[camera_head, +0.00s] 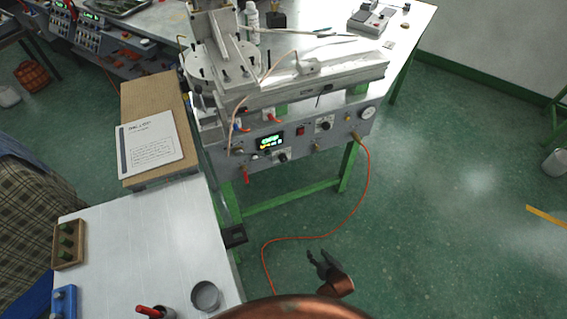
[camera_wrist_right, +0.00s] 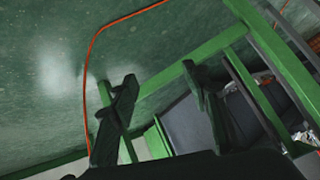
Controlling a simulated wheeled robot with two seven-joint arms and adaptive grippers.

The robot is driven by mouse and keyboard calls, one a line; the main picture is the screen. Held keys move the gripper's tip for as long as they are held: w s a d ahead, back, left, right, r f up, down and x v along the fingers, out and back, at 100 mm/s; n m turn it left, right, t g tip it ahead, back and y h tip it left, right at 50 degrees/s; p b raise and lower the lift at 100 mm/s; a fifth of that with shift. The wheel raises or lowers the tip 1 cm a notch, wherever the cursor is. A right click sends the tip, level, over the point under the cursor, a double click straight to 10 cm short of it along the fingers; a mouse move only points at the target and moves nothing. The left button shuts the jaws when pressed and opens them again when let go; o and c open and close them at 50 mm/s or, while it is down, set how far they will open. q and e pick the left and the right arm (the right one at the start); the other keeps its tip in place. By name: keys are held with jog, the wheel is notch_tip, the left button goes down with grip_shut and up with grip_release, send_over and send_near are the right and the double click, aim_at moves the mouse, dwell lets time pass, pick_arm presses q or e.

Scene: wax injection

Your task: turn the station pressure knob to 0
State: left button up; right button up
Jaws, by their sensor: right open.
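The wax injection station's front panel (camera_head: 345,138) is at the centre of the head view. It carries a dark knob on a white plate (camera_head: 324,125) and another dark knob (camera_head: 283,157) below the lit display (camera_head: 269,141). I cannot read which is the pressure knob or where either points. A round white gauge (camera_head: 368,113) sits at the panel's right end. My right gripper (camera_head: 322,263) is open and empty, low in front of the panel and well apart from it. Its open fingers also show in the right wrist view (camera_wrist_right: 163,92). My left gripper is out of view.
An orange hose (camera_head: 366,190) hangs from the panel's right side and runs along the floor near my right gripper. Green table legs (camera_head: 290,199) stand below the panel. A white table (camera_head: 150,245) with a grey cup (camera_head: 206,296) is at the lower left.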

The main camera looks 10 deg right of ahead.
jog(key=w+a+r+m+t+b, duration=0.2)
jog(key=w+a+r+t+b, duration=0.15)
jog(key=w+r, duration=0.8)
jog(key=m+t+y+b, duration=0.2)
jog(key=t+b, duration=0.2)
jog(key=t, duration=0.1)
send_near(284, 160)
jog(key=w, duration=0.4)
jog(key=w+a+b, duration=0.1)
jog(key=w, duration=0.1)
jog(key=w+b, duration=0.1)
jog(key=w, duration=0.1)
jog(key=shift+w+a+f, duration=0.1)
jog(key=shift+a+f, duration=0.05)
jog(key=shift+f, duration=0.15)
jog(key=shift+w+a+r+b, duration=0.1)
jog(key=shift+w+r+b, duration=0.05)
jog(key=shift+w+b, duration=0.25)
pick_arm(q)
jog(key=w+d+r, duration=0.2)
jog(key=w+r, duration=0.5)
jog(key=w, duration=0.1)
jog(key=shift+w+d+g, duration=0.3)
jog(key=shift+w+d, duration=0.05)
pick_arm(e)
jog(key=c, duration=1.2)
